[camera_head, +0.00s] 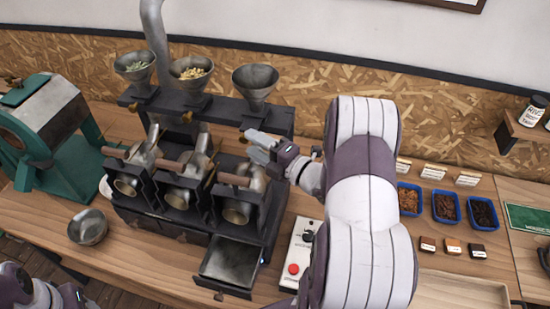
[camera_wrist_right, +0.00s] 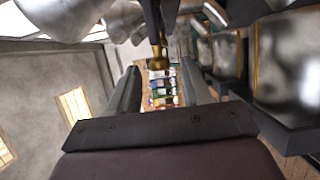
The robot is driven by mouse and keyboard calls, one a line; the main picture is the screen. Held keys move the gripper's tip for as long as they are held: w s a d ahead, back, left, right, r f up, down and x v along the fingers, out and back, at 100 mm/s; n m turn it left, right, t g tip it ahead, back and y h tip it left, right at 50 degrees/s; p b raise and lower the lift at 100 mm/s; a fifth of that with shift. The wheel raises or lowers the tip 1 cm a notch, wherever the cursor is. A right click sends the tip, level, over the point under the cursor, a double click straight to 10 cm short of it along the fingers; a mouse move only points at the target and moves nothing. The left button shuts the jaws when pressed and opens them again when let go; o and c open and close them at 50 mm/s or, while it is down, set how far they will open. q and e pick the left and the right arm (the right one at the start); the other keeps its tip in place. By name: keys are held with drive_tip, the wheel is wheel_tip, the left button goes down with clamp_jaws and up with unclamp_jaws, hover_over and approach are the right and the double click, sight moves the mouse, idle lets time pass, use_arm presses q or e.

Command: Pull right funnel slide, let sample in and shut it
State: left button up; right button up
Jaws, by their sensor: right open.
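The right funnel (camera_head: 255,83) is a grey metal cone on the dark rack and looks empty inside. Its slide is hidden behind my right gripper in the head view. In the right wrist view a brass knob (camera_wrist_right: 158,59) hangs ahead, between the lines of the two fingers. My right gripper (camera_head: 257,148) is open and empty, just below and in front of the right funnel; its fingers also show in the wrist view (camera_wrist_right: 160,92). Below it is the right roaster drum (camera_head: 238,210). Part of my left arm shows at the lower left, its fingers out of sight.
The left funnel (camera_head: 134,66) holds greenish beans and the middle funnel (camera_head: 191,70) yellowish ones. A metal drawer tray (camera_head: 229,264) sticks out in front. A control box (camera_head: 299,255) with a red button stands right of it. A steel bowl (camera_head: 88,227) stands at left.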

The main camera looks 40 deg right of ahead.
drive_tip(key=b+v, duration=0.2)
drive_tip(key=v, duration=0.6)
drive_tip(key=shift+s, duration=0.4)
idle(0.6)
